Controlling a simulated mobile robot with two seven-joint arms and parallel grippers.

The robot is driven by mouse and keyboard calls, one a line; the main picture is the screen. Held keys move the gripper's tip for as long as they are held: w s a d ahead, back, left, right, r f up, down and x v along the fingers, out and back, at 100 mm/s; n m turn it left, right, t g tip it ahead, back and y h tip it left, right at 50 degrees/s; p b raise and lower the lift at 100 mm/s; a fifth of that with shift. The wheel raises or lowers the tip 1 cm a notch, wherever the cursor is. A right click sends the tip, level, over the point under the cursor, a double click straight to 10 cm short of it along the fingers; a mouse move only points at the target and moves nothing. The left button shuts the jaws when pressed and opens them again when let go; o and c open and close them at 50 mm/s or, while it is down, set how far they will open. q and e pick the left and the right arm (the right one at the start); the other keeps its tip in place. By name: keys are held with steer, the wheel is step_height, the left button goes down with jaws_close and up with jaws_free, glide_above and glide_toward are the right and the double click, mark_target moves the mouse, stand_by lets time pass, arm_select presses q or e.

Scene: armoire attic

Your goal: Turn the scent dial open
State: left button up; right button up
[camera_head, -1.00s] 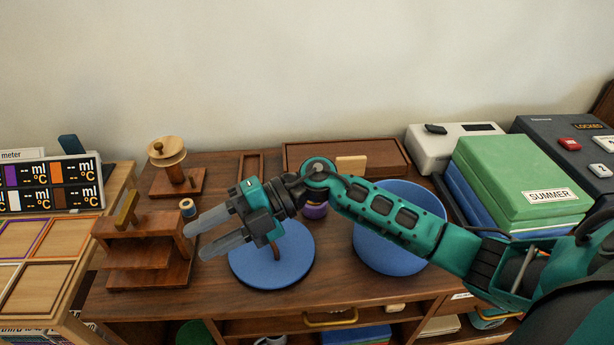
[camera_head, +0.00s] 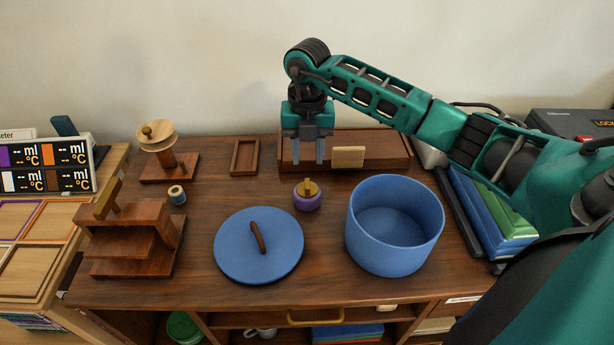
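A small round purple piece with a gold dial (camera_head: 307,194) on top stands on the wooden desk top, between the blue lid and the blue pot. The dial has an upright gold grip; its exact setting is too small to read. My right gripper (camera_head: 308,163) points straight down behind the dial, in front of the long wooden box. Its two grey fingers are apart with nothing between them. It is not touching the dial. My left gripper is out of view.
A blue lid (camera_head: 237,255) with a brown handle lies at front left of the dial; an open blue pot (camera_head: 391,268) stands right. A long wooden box (camera_head: 385,149) lies behind. A wooden stepped stand (camera_head: 133,245) and a round-topped stand (camera_head: 167,170) are left.

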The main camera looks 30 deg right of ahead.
mark_target(307, 182)
step_height(307, 182, down, 8)
steer(key=shift+r, duration=0.25)
steer(key=shift+c, duration=0.4)
jaws_close()
